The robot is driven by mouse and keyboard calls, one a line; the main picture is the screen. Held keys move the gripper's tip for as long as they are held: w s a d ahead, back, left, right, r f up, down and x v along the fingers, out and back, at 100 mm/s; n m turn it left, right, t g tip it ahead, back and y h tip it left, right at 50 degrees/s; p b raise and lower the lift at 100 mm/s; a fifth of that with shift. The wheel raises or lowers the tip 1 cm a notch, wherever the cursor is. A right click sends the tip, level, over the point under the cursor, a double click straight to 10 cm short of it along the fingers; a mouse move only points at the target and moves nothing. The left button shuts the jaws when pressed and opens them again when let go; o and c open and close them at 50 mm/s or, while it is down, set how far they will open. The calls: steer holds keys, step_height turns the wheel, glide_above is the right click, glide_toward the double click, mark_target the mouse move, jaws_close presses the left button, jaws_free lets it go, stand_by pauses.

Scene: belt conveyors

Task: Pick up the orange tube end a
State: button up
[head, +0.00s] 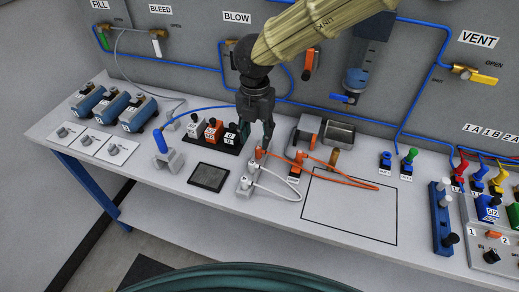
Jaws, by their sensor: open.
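My gripper (267,143) points down over the grey bench. Its dark fingers are close above a small orange piece (260,154) at the top of a grey fitting block. The orange tube (345,180) runs from this area to the right and loops over the black outlined rectangle. A second orange piece (296,166) stands to the right of the gripper. I cannot tell which orange piece is end a. I cannot tell whether the fingers touch the orange piece below them; the gripper holds nothing that I can see.
A white tube (283,194) loops from the grey fitting block (246,184). A dark square pad (209,177) lies to the left. A row of labelled blocks (213,133) and a grey bin (338,134) stand behind. The outlined rectangle (350,215) is mostly clear.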

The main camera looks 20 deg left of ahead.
mark_target(259, 147)
steer(key=w+f, duration=0.2)
steer(key=f, duration=0.1)
steer(key=f+p, duration=0.1)
steer(key=f, duration=0.3)
steer(key=shift+s+d+f+p, duration=0.1)
steer(key=shift+s+f+p, duration=0.1)
steer(key=shift+f+p, duration=0.15)
steer(key=shift+s, duration=0.2)
steer(key=shift+c, duration=0.2)
jaws_close()
